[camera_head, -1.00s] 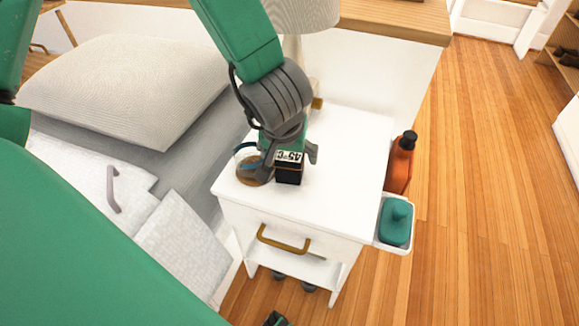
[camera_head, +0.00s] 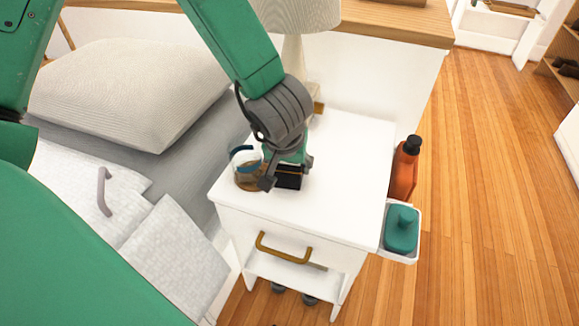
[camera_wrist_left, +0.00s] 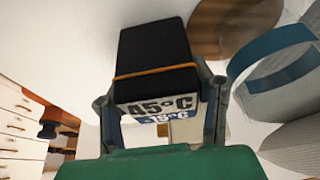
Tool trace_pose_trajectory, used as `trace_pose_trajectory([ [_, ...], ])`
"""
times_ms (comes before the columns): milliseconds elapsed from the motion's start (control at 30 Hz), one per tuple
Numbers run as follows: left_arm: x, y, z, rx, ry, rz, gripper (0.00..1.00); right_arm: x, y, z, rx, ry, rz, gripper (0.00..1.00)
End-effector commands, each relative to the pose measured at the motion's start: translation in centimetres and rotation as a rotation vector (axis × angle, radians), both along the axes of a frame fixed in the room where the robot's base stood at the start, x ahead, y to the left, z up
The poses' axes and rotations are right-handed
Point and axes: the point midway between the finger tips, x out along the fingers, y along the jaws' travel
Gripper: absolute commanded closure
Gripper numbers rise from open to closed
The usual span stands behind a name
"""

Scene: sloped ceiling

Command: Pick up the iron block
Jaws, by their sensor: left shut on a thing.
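The iron block appears as a small black block (camera_head: 289,178) on or just above the white nightstand (camera_head: 345,150). In the left wrist view the block (camera_wrist_left: 155,50) shows a dark face, a thin orange line and a white label reading 45°C. My left gripper (camera_head: 287,173) points down from above, with one finger on each side of the block. In the wrist view the fingers of the gripper (camera_wrist_left: 160,98) are shut on it. I cannot tell whether the block touches the top. My right gripper is not in view.
A glass with a blue band (camera_head: 248,168) and brown contents or base stands close left of the block. A lamp (camera_head: 293,50) stands behind. An orange bottle (camera_head: 404,172) and a teal dispenser (camera_head: 401,228) are at the right side. The nightstand's right part is clear.

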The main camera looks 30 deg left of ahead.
Motion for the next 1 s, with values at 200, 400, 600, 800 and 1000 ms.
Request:
trace_pose_trajectory([
  [200,0.0,-0.1,0.7,-0.001,0.001,-0.001,1.0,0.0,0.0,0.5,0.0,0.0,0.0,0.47],
  [400,0.0,0.0,4.2,-0.002,-0.002,-0.002,1.0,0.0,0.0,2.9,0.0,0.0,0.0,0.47],
  [600,0.0,0.0,7.8,-0.002,-0.003,-0.003,1.0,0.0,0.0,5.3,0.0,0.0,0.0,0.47],
  [800,0.0,0.0,9.7,-0.001,-0.002,-0.002,1.0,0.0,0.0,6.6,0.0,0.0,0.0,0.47],
  [1000,0.0,0.0,10.1,-0.001,-0.001,-0.002,1.0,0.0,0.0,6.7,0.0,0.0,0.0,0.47],
])
